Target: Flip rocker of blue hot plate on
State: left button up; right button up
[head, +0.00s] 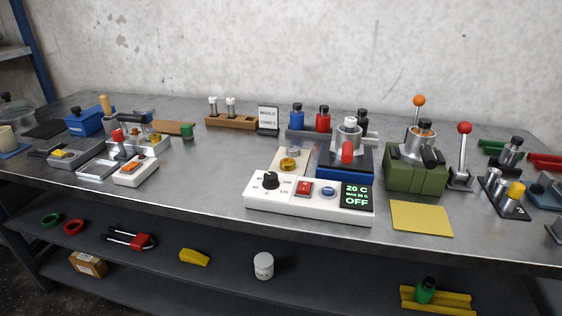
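The blue hot plate (368,166) stands on the metal bench right of centre, joined to a white control panel (310,207) at its front. The green-lettered display (357,196) reads 20 C and OFF. A metal vessel (348,137) with a red handle (347,152) stands on the plate. Neither of my grippers is in view.
A green block-shaped unit (414,177) stands close on the right, with a yellow mat (421,219) in front. A red-knobbed lever (464,128) rises farther right. A small white box with an orange rocker (134,171) is at left. The bench (200,190) between is clear.

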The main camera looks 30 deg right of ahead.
aim_at(304, 187)
jog(key=z, duration=0.7)
jog(key=k, duration=0.6)
jog(key=z, duration=0.85)
jog(key=i, duration=0.5)
jog(key=u, duration=0.05)
